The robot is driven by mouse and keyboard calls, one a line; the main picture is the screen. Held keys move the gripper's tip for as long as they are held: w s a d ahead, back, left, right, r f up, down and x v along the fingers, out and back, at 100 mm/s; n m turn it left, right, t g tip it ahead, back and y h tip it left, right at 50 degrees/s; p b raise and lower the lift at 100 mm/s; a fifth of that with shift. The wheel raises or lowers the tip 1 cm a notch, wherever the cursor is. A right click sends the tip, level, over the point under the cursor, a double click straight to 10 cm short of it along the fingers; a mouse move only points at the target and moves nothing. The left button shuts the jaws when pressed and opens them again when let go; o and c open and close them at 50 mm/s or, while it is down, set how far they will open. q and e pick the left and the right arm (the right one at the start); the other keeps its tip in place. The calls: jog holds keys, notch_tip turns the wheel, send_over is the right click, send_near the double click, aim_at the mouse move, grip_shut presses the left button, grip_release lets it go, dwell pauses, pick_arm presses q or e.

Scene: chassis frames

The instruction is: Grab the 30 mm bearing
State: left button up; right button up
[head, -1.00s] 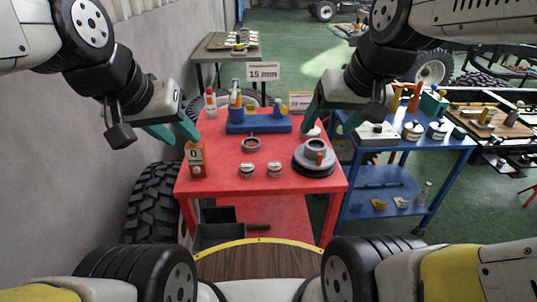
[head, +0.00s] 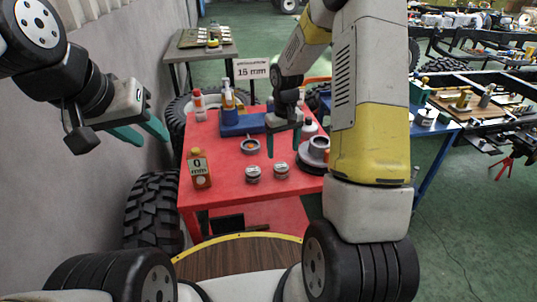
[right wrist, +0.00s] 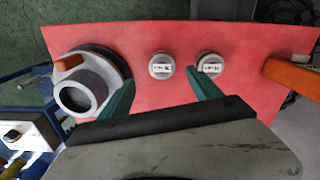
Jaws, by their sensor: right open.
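Two small round metal pieces with white labels, a left one (head: 252,173) and a right one (head: 281,170), stand on the red table (head: 225,188). They also show in the right wrist view, one (right wrist: 161,66) between my fingers' directions and one (right wrist: 209,66) near the right fingertip. I cannot read their labels, so which thing is the 30 mm bearing is unclear. My left gripper (head: 154,141) is open and empty, left of the table.
An orange bottle marked 0 mm (head: 199,169) stands at the table's left front. A stacked grey round part (head: 318,152) sits at the right, partly hidden by my right arm. A blue block (head: 239,124) and a 15 mm sign (head: 252,70) are behind.

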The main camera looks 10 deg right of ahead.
aim_at(281, 166)
jog(key=f, duration=0.7)
jog(key=shift+a+f, duration=0.2)
jog(key=shift+f, duration=0.2)
grip_shut()
